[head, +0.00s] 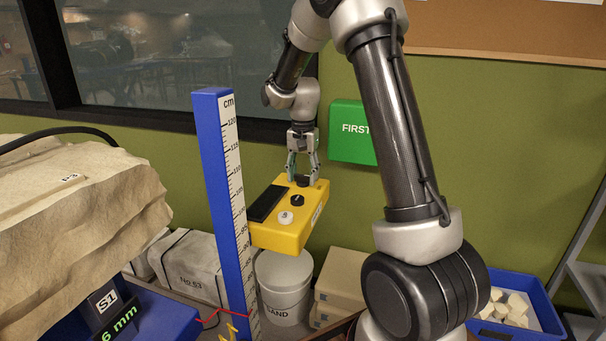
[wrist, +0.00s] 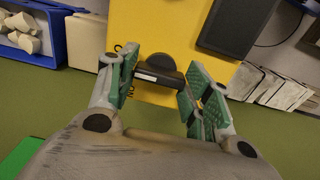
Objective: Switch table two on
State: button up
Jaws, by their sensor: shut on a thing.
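A yellow control box (head: 285,232) with a dark panel (head: 266,203) on its top hangs or stands at mid-height in the middle of the head view. It also shows at the top of the wrist view (wrist: 150,28). My gripper (head: 302,177) reaches down to the box's far end. In the wrist view my gripper (wrist: 160,78) is shut on a black knob (wrist: 157,72) with a white mark; partly hidden lettering lies beside it. A second black knob (head: 297,200) and a white knob (head: 285,217) sit nearer the front. I cannot read which table each serves.
A tall blue post with a cm scale (head: 220,170) stands just left of the box. A wrapped fossil block (head: 80,220) fills the left. A sand bucket (head: 284,290) is below. A green first-aid box (head: 352,133) is behind; a blue crate (head: 540,305) is right.

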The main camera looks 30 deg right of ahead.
aim_at(303, 175)
jog(key=shift+n, duration=0.4)
jog(key=n, duration=0.5)
jog(key=shift+n, duration=0.3)
jog(key=n, duration=0.5)
jog(key=shift+n, duration=0.4)
jog(key=o, duration=1)
notch_tip(303, 175, up, 12)
jog(key=shift+r, duration=0.1)
